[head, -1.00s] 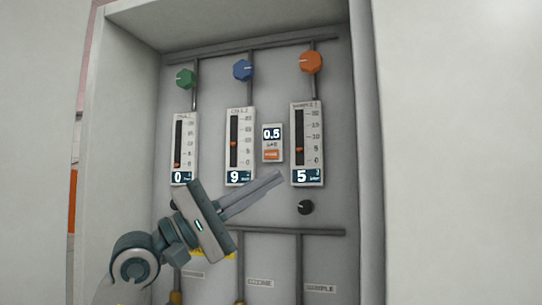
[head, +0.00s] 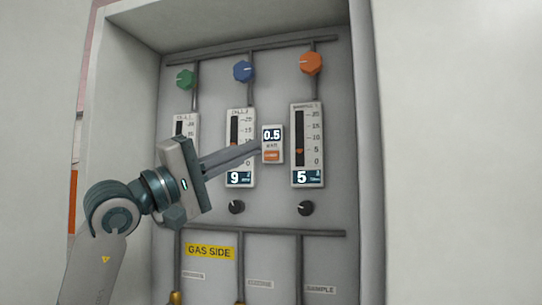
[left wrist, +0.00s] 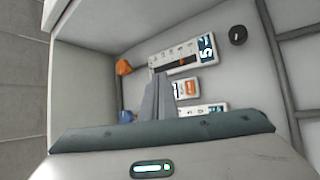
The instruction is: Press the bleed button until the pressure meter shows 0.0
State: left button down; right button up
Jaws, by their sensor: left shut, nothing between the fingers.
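The pressure meter (head: 272,134) is a small white panel in the middle of the cabinet's back wall, and its display reads 0.5. The orange bleed button (head: 272,156) sits at the panel's lower end. Both also show in the left wrist view, where the panel (left wrist: 186,87) is partly hidden behind my fingers. My left gripper (head: 257,148) is shut and empty, its fingertips at the left edge of the panel near the button. I cannot tell whether they touch it. My right gripper is not in view.
Flow gauges reading 9 (head: 240,178) and 5 (head: 307,178) flank the panel; another gauge is partly behind my left gripper. Green (head: 186,79), blue (head: 243,71) and orange (head: 311,63) knobs are above. Black knobs (head: 306,208) sit below. Cabinet walls bound both sides.

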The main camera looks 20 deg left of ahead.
aim_at(272, 155)
pick_arm(q)
jog(key=shift+w+d+p, duration=0.15)
jog(key=shift+w+p, duration=1.5)
jog(key=shift+w, duration=2.6)
jog(key=shift+w, duration=0.2)
jog(key=shift+w, duration=0.25)
jog(key=shift+w, duration=0.35)
jog(key=shift+s, duration=0.15)
jog(key=shift+s+b, duration=0.6)
jog(key=shift+s, duration=0.05)
